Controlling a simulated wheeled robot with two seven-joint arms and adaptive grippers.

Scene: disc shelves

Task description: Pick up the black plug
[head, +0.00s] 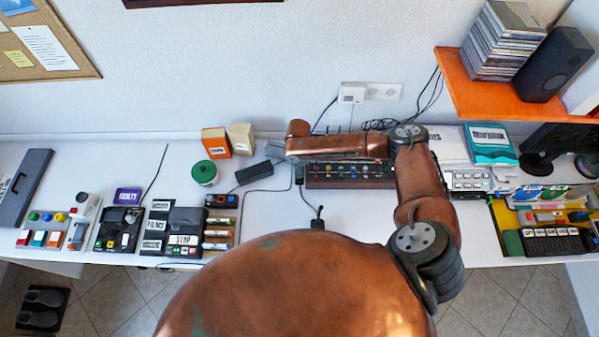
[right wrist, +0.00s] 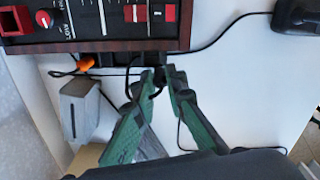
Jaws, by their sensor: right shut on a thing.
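My right gripper (right wrist: 161,84) has its green-padded fingers closed on the small black plug (right wrist: 159,77), beside the lower edge of the wood-sided control panel in the right wrist view. The fingers hide part of the plug, and a thin black cable runs near it. In the head view my copper right arm reaches in from the right, over the control panel (head: 350,182), with the gripper (head: 277,151) at its left end. The plug cannot be made out there. My left gripper is not in view.
An orange plug (right wrist: 85,63) and a grey box (right wrist: 80,108) are close to the gripper. A black adapter (head: 254,172) lies left of the panel, near an orange box (head: 215,142) and a green-lidded jar (head: 204,173). The table front of the panel is mostly clear.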

